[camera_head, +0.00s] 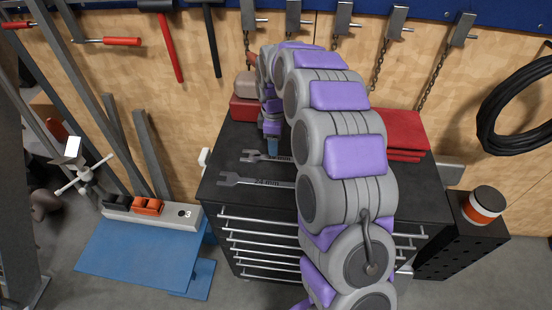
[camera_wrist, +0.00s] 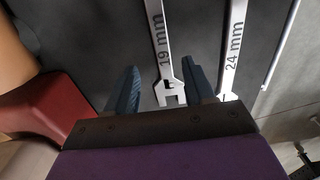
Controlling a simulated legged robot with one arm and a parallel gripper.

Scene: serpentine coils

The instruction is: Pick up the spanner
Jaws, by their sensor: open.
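Two grey spanners lie flat on the dark top of the tool cabinet (camera_head: 222,200). The 24 mm spanner (camera_head: 255,181) lies nearer the front edge, and the 19 mm spanner (camera_head: 252,157) lies behind it. My gripper (camera_head: 272,148) points down over the 19 mm spanner. In the wrist view my open blue fingers (camera_wrist: 160,70) stand on either side of the 19 mm spanner (camera_wrist: 163,45), around its open-jawed end. The 24 mm spanner (camera_wrist: 232,45) passes just right of the right finger. My arm hides the far ends of both spanners in the head view.
A red box (camera_head: 243,108) stands at the cabinet's back left, and it also shows in the wrist view (camera_wrist: 45,110). Folded red cloths (camera_head: 405,135) lie at the right. Tools and chains hang on the wall behind. A jar (camera_head: 484,204) stands right of the cabinet.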

